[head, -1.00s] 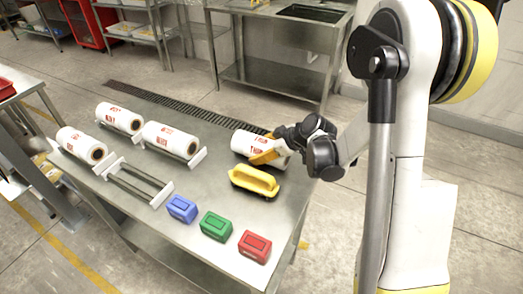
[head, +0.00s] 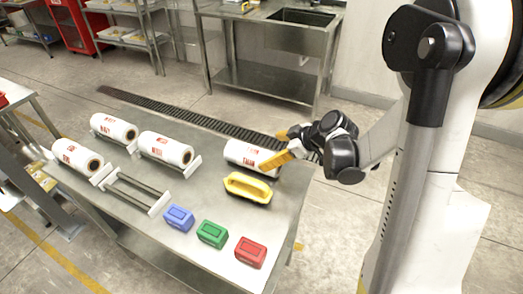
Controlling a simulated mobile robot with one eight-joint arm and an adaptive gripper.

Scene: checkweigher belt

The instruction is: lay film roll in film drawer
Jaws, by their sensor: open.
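Several white film rolls with red print are on the steel table. One film roll (head: 247,154) lies at the right, near the back edge. My gripper (head: 284,147) is at its right end, with yellow fingers open, and covers part of that end. I cannot tell whether the fingers touch it. Three more rolls lie at the left: one at the back (head: 113,128), one in the middle (head: 166,149) and one at the front left (head: 77,155); white end brackets show beside them. An empty rack with two dark bars (head: 138,191) stands in front of them. I cannot make out a film drawer.
A yellow handled tool (head: 248,188) lies just in front of the right roll. Blue (head: 179,217), green (head: 212,233) and red (head: 250,251) blocks line the front of the steel table (head: 205,190). A sink bench (head: 262,75) stands behind, across a floor grate.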

